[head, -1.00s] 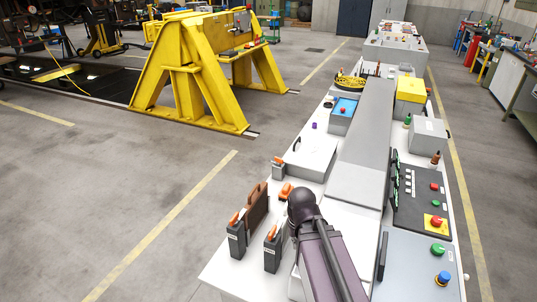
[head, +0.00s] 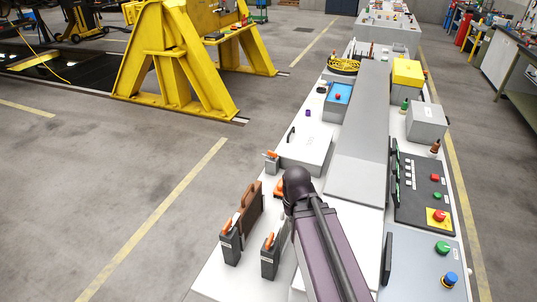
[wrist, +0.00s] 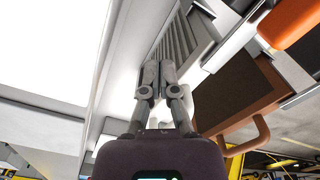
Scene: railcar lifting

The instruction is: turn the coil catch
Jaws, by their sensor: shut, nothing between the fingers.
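In the wrist view my gripper (wrist: 157,78) is shut and empty, its two grey fingers together. Its tips are near a grey ribbed part (wrist: 180,42); I cannot tell whether they touch. I cannot make out for sure which part is the coil catch. A brown case (wrist: 238,95) with a loop handle is right of the fingers, and an orange part (wrist: 292,20) is at upper right. In the head view the brown case (head: 250,208) stands beside two dark grey boxes with orange tops, the left one (head: 231,245) and the right one (head: 269,258). My arm hides my fingertips there.
The white bench (head: 215,285) runs away from me. On it are a flat white box (head: 305,148), a blue-topped box (head: 338,95), a long grey slab (head: 358,135) and a button panel (head: 425,190) at right. A yellow stand (head: 170,65) is on the floor at left.

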